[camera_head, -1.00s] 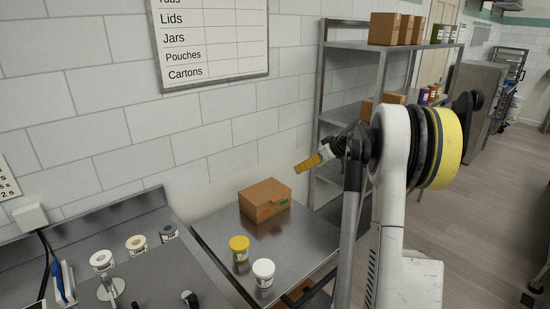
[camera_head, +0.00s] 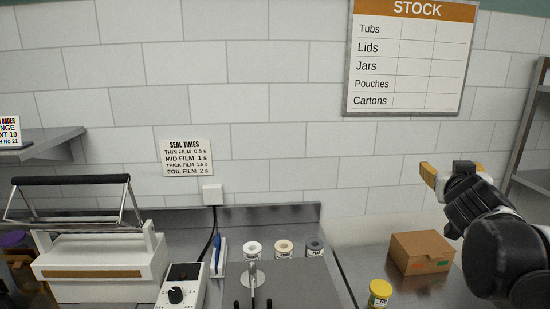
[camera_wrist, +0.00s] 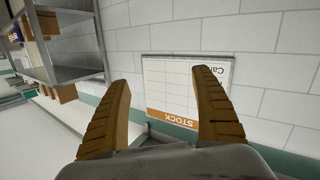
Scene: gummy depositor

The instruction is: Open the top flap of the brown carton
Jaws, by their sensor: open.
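The brown carton (camera_head: 421,252) sits on the metal table at the right of the head view. Its top looks closed, and it has small orange and green labels on its front. My gripper (camera_head: 428,174) is raised above and beside the carton, in front of the tiled wall, touching nothing. In the wrist view my gripper (camera_wrist: 163,110) shows two yellow-brown ribbed fingers spread wide with nothing between them. The carton beside the tub cannot be made out in the wrist view.
A yellow-lidded tub (camera_head: 380,292) stands in front of the carton. A sealing machine (camera_head: 95,262) and control box (camera_head: 182,290) stand further left. The stock board (camera_head: 408,58) hangs on the wall. Metal shelving (camera_wrist: 62,50) shows in the wrist view.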

